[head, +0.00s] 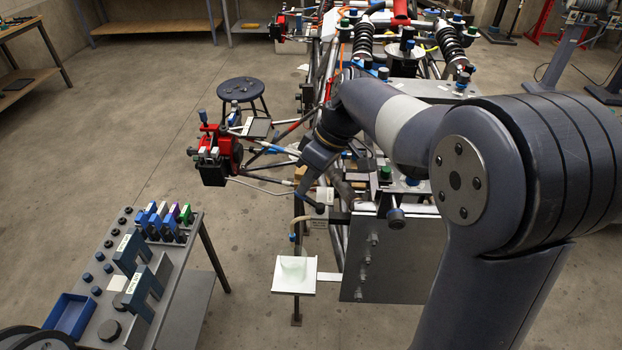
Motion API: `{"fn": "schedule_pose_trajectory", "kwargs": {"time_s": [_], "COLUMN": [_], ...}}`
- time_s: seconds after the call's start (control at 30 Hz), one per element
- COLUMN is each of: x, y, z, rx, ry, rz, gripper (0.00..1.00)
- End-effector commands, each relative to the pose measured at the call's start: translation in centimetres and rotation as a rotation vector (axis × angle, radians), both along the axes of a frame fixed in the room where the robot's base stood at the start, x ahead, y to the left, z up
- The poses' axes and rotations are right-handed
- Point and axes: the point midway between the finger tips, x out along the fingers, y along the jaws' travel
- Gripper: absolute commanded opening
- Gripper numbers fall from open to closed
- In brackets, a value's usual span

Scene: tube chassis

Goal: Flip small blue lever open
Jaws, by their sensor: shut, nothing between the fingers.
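I cannot single out the small blue lever with certainty. Small blue parts show on the tube chassis (290,126): a light blue piece (266,150) on its left side and a blue piece (411,181) near a green-capped knob right of my wrist. My arm reaches from the right over the chassis and bends down. My gripper (318,206) is at its lower end, in front of the chassis and above a small white tray (294,275). Its fingers are tiny here and look shut, with nothing seen in them. My arm hides part of the chassis behind it.
A grey tool cart (190,262) stands at lower left, with blue holders, several coloured-top items and a blue bin (68,314). A dark round stool (241,89) stands behind. A grey panel (385,255) hangs right of the tray. Floor between cart and chassis is clear.

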Motion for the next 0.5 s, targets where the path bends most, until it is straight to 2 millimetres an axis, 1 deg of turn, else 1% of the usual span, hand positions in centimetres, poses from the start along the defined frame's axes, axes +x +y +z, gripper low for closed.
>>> {"fn": "schedule_pose_trajectory", "kwargs": {"time_s": [0.3, 0.5], "x": [-0.48, -0.61], "y": [0.5, 0.6], "z": [-0.18, -0.19], "rx": [-0.002, -0.002], "ry": [0.004, 0.004], "rz": [0.138, 0.133], "gripper": [0.0, 0.0]}}
